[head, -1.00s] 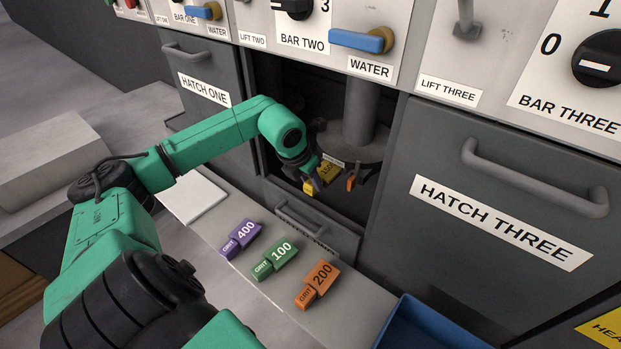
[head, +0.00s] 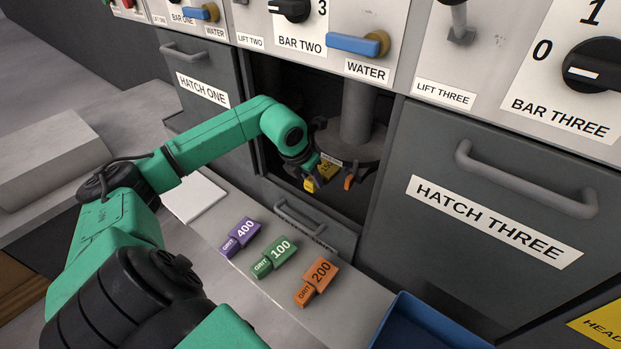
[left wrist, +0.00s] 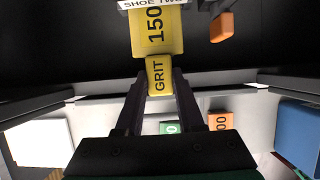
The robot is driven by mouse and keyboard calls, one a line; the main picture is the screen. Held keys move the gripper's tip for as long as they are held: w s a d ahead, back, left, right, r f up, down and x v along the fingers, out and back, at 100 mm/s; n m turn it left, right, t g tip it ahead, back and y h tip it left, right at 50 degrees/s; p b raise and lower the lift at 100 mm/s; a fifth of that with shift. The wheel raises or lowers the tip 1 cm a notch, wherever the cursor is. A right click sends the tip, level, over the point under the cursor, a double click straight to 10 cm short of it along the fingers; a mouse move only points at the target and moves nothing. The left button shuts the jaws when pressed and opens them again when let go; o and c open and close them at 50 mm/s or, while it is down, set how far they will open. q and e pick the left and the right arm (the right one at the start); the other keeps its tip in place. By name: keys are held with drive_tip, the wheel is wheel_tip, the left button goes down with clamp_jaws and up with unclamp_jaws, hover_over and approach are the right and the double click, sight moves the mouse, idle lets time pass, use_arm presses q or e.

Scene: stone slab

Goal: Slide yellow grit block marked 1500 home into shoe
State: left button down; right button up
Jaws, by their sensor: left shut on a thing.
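The yellow grit block (head: 326,170) is inside the open hatch, at the lower edge of the round grey head (head: 352,147). My left gripper (head: 316,184) is shut on its narrow GRIT end. In the left wrist view the yellow block (left wrist: 157,38) shows "150". Its far end goes behind the white SHOE TWO label (left wrist: 152,4), so the last digit and seating depth are hidden. The two dark fingers of the left gripper (left wrist: 160,82) lie on either side of the GRIT end. My right gripper is not in view.
An orange block (head: 349,182) sits at the head, right of the yellow one. Purple 400 (head: 241,236), green 100 (head: 274,258) and orange 200 (head: 317,284) blocks lie on the ledge. A blue tray (head: 425,325) is at lower right.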

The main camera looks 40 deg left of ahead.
sight(326, 168)
use_arm(q)
drive_tip(key=shift+w+r+p, duration=0.1)
drive_tip(key=shift+w+p, duration=0.6)
drive_tip(key=shift+w, duration=2.2)
idle(0.3)
drive_tip(key=shift+c, duration=2.2)
unclamp_jaws()
